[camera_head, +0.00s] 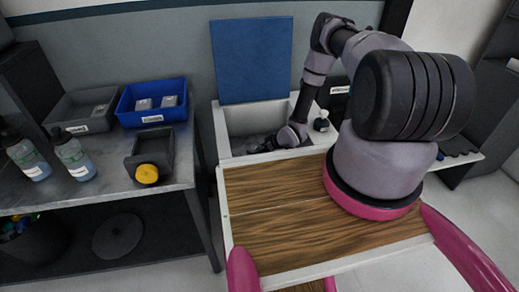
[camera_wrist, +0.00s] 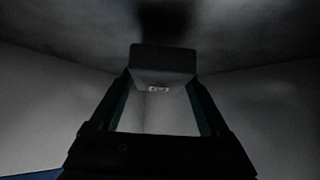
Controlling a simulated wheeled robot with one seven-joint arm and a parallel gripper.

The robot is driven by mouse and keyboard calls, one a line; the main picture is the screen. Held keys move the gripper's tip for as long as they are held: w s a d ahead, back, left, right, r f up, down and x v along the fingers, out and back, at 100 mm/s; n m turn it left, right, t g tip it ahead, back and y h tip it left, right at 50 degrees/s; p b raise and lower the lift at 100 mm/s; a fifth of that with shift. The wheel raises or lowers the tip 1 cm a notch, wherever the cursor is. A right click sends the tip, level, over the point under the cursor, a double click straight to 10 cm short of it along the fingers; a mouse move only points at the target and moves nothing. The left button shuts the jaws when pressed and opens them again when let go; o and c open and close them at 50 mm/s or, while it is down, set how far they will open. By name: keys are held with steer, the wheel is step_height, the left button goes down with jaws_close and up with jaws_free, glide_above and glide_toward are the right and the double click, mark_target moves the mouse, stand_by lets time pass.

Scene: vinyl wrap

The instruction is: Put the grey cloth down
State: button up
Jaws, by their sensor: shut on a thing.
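My gripper (camera_head: 265,145) reaches down into the open white bin (camera_head: 222,133) under the raised blue lid (camera_head: 252,60); its fingers are partly hidden by the wall and shadow. In the wrist view, my gripper (camera_wrist: 162,75) has its two dark fingers on either side of a dark grey block-like thing (camera_wrist: 163,57), which appears to be the grey cloth held at the fingertips. A small pale label shows just below it. The view is very dark, so I cannot tell whether the cloth touches the bin floor.
A wooden-topped surface (camera_head: 270,235) lies in front of the bin. A small bottle (camera_head: 321,121) stands right of the bin.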

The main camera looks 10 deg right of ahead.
steer(key=shift+f, duration=0.2)
steer(key=o, duration=1.2)
steer(key=shift+c, duration=0.2)
steer(key=shift+r, duration=0.35)
steer(key=v, duration=0.8)
steer(key=shift+a, duration=0.15)
steer(key=shift+w+r, duration=0.1)
steer(key=shift+r, duration=0.05)
